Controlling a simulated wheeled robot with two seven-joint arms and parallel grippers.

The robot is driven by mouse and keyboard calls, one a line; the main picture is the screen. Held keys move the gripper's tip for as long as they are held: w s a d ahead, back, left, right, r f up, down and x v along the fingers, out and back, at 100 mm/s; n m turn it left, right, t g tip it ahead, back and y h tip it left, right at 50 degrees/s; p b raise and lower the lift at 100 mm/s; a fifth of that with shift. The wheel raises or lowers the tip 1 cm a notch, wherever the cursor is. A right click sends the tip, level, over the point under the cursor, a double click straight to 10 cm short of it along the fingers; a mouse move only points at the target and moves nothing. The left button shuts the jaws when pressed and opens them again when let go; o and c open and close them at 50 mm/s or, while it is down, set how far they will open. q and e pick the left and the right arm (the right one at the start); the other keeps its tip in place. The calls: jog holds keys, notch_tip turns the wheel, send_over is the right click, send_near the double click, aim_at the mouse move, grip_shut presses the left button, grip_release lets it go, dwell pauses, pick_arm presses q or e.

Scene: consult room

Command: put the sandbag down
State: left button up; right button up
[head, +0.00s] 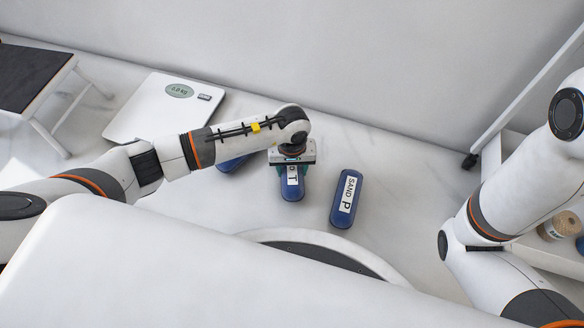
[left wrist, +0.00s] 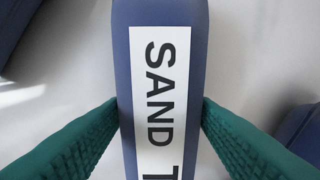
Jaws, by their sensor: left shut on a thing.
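My left gripper (head: 291,168) points down and is shut on a blue sandbag (head: 292,190) whose white label ends in "T". In the left wrist view the two green fingers (left wrist: 160,115) press on both sides of this sandbag (left wrist: 122,60), and its label reads "SAND T". I cannot tell whether the sandbag touches the floor. A second blue sandbag marked "SAND P" (head: 346,218) lies on the floor to the right. Another blue sandbag (head: 232,163) lies to the left, partly hidden by my left arm. My right gripper is out of view.
A white scale (head: 150,118) with a "0.0 kg" display lies on the floor at the left. A small step stool (head: 40,120) stands at the far left. A white shelf cart (head: 495,145) on casters is at the right. Floor right of "SAND P" is clear.

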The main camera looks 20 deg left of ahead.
aim_at(292, 168)
pick_arm(q)
jog(key=shift+f, duration=0.1)
jog(key=o, duration=1.3)
jog(key=shift+o, duration=0.2)
notch_tip(292, 168, up, 12)
jog(key=p, duration=0.9)
